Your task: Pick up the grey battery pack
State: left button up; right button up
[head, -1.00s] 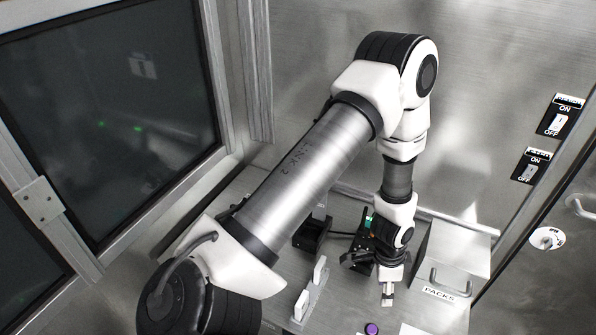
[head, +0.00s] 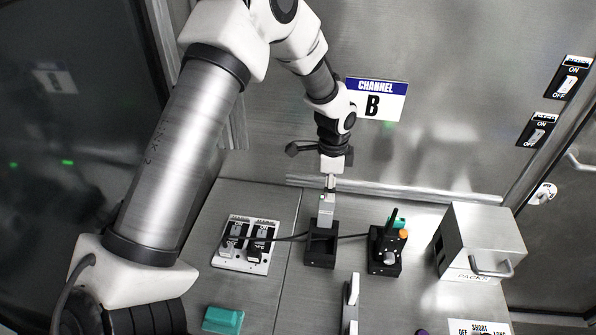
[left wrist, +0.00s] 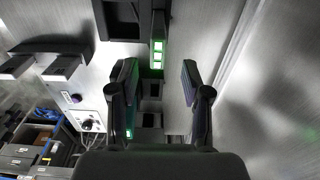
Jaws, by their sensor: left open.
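In the head view a grey block (head: 326,208), which looks like the grey battery pack, stands upright in a black holder (head: 321,246) on the bench. My left gripper (head: 330,182) hangs just above the block, pointing down; whether they touch is unclear. In the left wrist view the jaws of my left gripper (left wrist: 160,88) are apart with nothing clearly held between them. A dark strip with lit green bars (left wrist: 157,54) shows ahead of the jaws, near a black frame (left wrist: 122,22). My right gripper is not in view.
A switch panel (head: 246,243) lies left of the holder, cabled to it. A black device with a stick (head: 388,250) and a metal box marked PACKS (head: 480,243) stand to the right. A teal block (head: 223,320) and a white upright piece (head: 351,300) are nearer.

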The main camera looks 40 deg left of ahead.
aim_at(327, 207)
pick_arm(q)
jog(key=shift+s+a+f, duration=0.15)
jog(key=shift+a+f, duration=0.25)
jog(key=shift+f, duration=0.05)
jog(key=shift+g, duration=0.3)
jog(key=f+p, duration=0.1)
jog(key=f, duration=0.1)
jog(key=d+f+p, duration=0.1)
jog(key=f+p, duration=0.1)
jog(key=shift+d+f, duration=0.1)
jog(key=f, duration=0.1)
jog(key=a+f, duration=0.1)
jog(key=shift+f, duration=0.4)
jog(key=shift+d, duration=0.25)
jog(key=c, duration=0.4)
jog(key=shift+d+r, duration=0.1)
grip_shut()
